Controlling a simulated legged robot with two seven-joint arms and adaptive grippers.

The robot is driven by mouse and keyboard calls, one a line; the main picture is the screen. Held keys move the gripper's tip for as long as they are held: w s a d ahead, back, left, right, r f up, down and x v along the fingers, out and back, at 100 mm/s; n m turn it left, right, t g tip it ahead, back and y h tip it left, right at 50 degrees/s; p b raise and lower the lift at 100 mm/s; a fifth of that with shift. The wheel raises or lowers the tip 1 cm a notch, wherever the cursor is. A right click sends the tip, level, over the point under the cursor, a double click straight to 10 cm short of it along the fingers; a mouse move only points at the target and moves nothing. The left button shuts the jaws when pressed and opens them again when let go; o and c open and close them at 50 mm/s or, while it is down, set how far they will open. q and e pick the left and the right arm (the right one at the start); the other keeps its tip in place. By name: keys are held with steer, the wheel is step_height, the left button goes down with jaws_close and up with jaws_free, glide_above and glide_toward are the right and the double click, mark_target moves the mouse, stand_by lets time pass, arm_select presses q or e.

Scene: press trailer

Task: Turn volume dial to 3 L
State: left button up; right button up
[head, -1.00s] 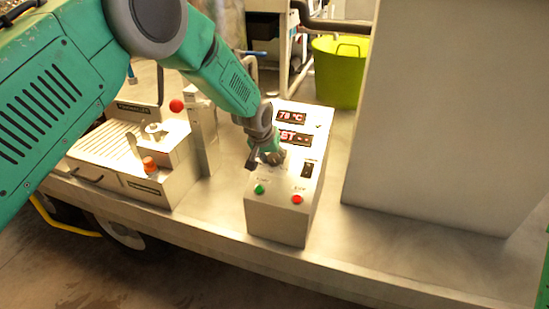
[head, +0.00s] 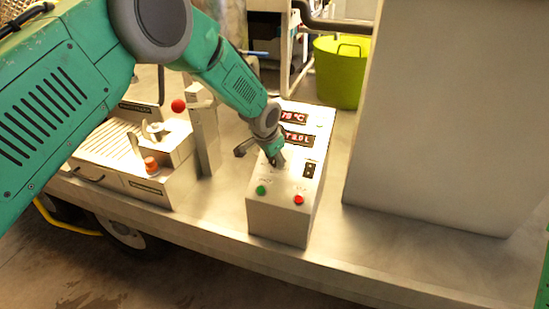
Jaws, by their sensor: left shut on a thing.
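The control box (head: 280,220) is pale and stands on the trailer deck. My left gripper (head: 275,163) reaches down onto its sloped top panel and is shut on the volume dial, which the gripper hides. One dark finger part sticks out to the left of the wrist. The upper red display (head: 293,117) shows about 79 °C. The lower red display (head: 298,139) is partly covered by my wrist; it ends in "0 L", and the digit before looks like 3 or 8. My right gripper is not in view.
A green button (head: 261,190), a red button (head: 299,199) and a black switch (head: 309,169) sit close to the gripper. A machine with a red ball knob (head: 178,105) stands left. A tall pale block (head: 430,120) stands right, with a lime tub (head: 339,72) behind.

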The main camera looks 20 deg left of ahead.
arm_select(q)
steer(key=shift+s+f, duration=0.2)
steer(key=shift+f, duration=0.05)
steer(key=o, duration=1.1)
steer(key=shift+o, duration=0.2)
steer(key=shift+w+r, duration=0.1)
steer(key=shift+r, duration=0.1)
steer(key=shift+r, duration=0.3)
steer(key=v, duration=1.1)
steer(key=shift+f, duration=0.1)
